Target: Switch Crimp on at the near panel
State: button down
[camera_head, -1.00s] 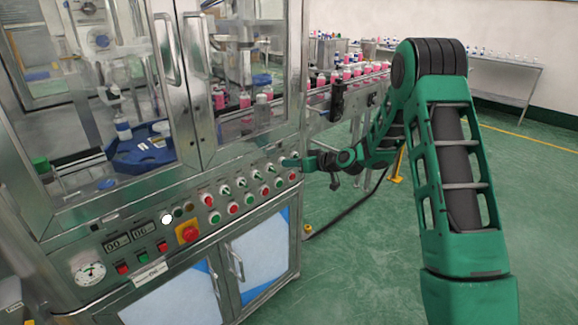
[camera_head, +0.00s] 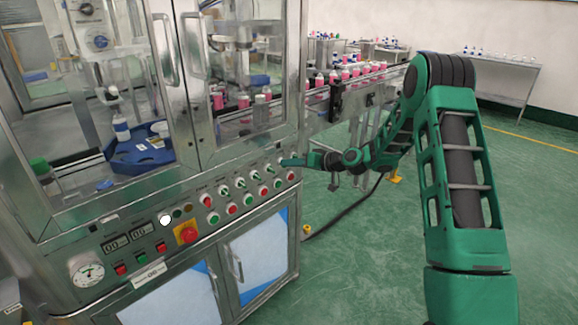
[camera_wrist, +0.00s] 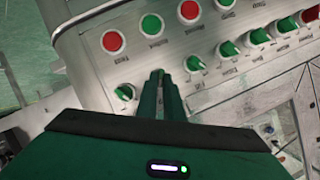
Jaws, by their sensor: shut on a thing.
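The near panel (camera_head: 150,245) is a sloped metal strip on the machine's front. A row of green switch knobs runs along it, one of them (camera_head: 239,183) left of my gripper in the head view. My gripper (camera_head: 285,162) is at the row's right end. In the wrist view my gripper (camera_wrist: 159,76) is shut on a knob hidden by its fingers. It sits between a green knob (camera_wrist: 124,92) on the left and another green knob (camera_wrist: 194,63) on the right. The labels are too small and upside down to read, so I cannot tell which is Crimp.
Red and green buttons (camera_wrist: 113,42) lie close beside the knobs. A red emergency button on yellow (camera_head: 187,234) is further left. Glass doors (camera_head: 250,120) rise above the panel. A conveyor (camera_head: 350,98) with pink bottles stands behind my arm.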

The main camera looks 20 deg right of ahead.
jog(key=shift+d+f, duration=0.1)
jog(key=shift+d, duration=0.1)
jog(key=c, duration=1.9)
grip_release()
jog(key=shift+a, duration=0.1)
jog(key=v, duration=1)
jog(key=shift+s+d, duration=0.25)
